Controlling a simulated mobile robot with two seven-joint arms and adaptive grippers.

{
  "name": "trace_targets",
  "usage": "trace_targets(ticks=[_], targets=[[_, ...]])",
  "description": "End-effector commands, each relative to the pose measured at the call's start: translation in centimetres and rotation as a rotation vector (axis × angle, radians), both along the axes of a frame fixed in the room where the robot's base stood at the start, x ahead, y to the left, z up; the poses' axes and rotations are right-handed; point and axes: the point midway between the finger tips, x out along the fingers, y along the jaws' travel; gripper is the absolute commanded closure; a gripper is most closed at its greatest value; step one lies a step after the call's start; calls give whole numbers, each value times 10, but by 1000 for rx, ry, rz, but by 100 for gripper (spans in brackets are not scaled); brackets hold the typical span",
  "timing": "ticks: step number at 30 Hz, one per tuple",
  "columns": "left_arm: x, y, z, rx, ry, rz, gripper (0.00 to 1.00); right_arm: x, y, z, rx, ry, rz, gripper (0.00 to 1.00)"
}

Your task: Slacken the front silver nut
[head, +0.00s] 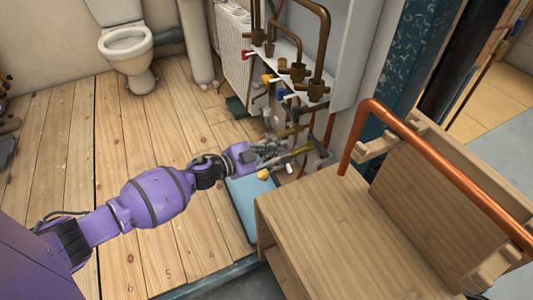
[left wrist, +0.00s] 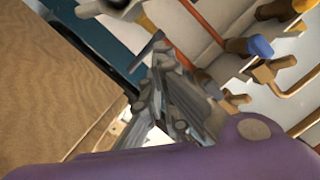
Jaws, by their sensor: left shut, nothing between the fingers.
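My left gripper (head: 278,154) reaches in from the left to the lower pipework under the boiler panel. Its fingers are shut and empty, and they also show in the left wrist view (left wrist: 160,62). Brass pipe fittings (head: 300,130) lie right around the fingertips in the head view. I cannot tell whether the fingers touch them. The front silver nut cannot be made out for certain among the fittings and fingers. A pale metal fitting (left wrist: 113,6) shows at the top edge of the left wrist view. My right gripper is not in view.
A wooden bench (head: 310,215) stands close to the right of the gripper, with a copper pipe (head: 430,160) above it. Brass valves and pipes (head: 298,72) rise behind. A blue mat (head: 240,205) lies on the floor below. The plank floor (head: 150,130) at left is mostly clear.

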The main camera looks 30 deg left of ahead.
Motion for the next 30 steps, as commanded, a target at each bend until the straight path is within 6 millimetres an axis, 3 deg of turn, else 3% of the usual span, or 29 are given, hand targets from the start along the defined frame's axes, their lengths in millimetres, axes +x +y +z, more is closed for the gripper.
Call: trace_targets(ticks=[6, 13, 30], targets=[[37, -17, -18, 1, 3, 2, 100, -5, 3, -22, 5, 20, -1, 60], [45, -3, -40, 0, 3, 2, 100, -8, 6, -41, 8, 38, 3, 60], [47, 0, -40, -7, 6, 2, 100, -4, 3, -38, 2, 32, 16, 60]])
